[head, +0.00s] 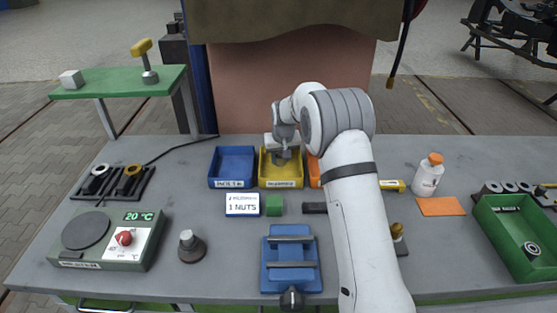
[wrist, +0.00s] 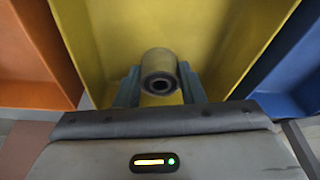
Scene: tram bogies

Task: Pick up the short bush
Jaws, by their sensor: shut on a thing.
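My gripper (wrist: 160,88) is shut on a tan-grey bush (wrist: 158,60), a cylinder with a dark ring and hole in the end facing the wrist camera. One finger presses on each side of it. Its full length cannot be judged from this angle. In the head view my gripper (head: 282,150) is over the yellow bin (head: 266,175), at its back part. The bush cannot be made out clearly there. The yellow bin's inside (wrist: 105,30) lies behind the bush in the wrist view, and I cannot tell whether they touch.
A blue bin (head: 233,160) and an orange bin (head: 313,172) flank the yellow one. A sign, a green block (head: 274,205) and a blue vise (head: 291,260) stand in front. A green tray (head: 515,235) with a ring and a white bottle (head: 428,178) are right.

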